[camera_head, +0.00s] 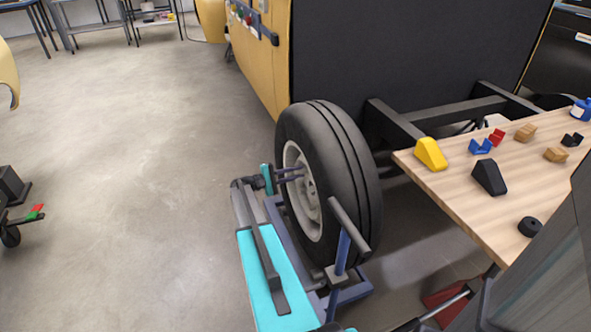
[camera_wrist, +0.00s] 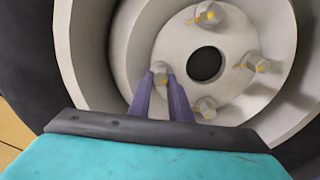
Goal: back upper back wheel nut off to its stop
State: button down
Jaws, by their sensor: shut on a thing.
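The back wheel (camera_head: 345,165) has a black tyre and a pale rim, and stands upright beside the dark body panel. Its pale hub (camera_wrist: 232,90) with a dark round centre hole fills much of the wrist view. My gripper (camera_wrist: 161,76) has two purple fingers reaching to the hub; it also shows at the rim in the head view (camera_head: 298,173). It is shut on the wheel nut (camera_wrist: 160,69) at the hub's left, which has a yellow mark. Other nuts sit at the top (camera_wrist: 208,13), right (camera_wrist: 252,62) and bottom (camera_wrist: 205,106). The fingers partly hide the held nut.
A blue frame (camera_head: 345,290) with a grey roller or bar stands close against the wheel's lower front. A wooden table (camera_head: 460,205) with yellow and black wedges and small blocks is at right. The floor at left is mostly clear.

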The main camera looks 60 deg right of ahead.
jog(key=shift+w+d+n+p, duration=0.1)
jog(key=shift+w+n+p, duration=0.15)
jog(key=shift+n, duration=0.25)
jog(key=c, duration=1.7)
grip_release()
jog(key=shift+o, duration=0.4)
jog(key=shift+s, duration=0.1)
jog(key=v, duration=1.4)
jog(key=shift+s+p, duration=0.15)
jog(key=shift+p, duration=0.15)
